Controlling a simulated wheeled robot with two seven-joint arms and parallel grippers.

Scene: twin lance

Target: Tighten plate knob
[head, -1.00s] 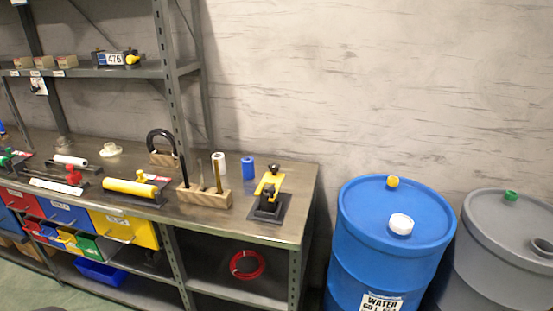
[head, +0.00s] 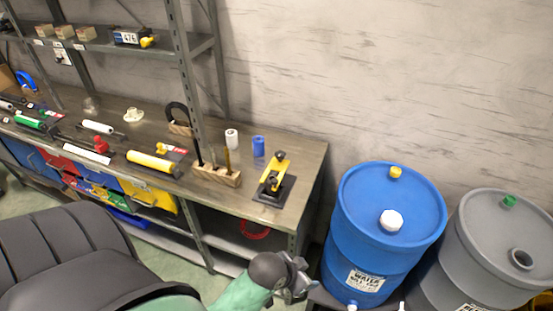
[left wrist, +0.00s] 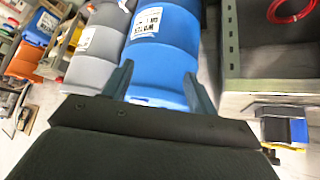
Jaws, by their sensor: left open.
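A yellow fixture (head: 280,167) with dark knobs stands on a black base plate (head: 268,197) near the right end of the workbench. One dark knob (head: 279,156) is at its far end and another dark part is at its near end. I cannot tell which is the plate knob. My left gripper (head: 300,274) is low in front of the bench's right end, below and apart from the fixture. In the left wrist view its two fingers (left wrist: 158,85) are spread and empty, with the blue barrel (left wrist: 165,45) beyond. The fixture is not in that view. My right gripper is not in view.
The workbench (head: 300,205) holds a wooden block (head: 216,175) with upright rods, a blue cylinder (head: 258,146) and a white roll (head: 231,139) near the fixture. A blue water barrel (head: 375,235) and a grey barrel (head: 485,260) stand right of the bench.

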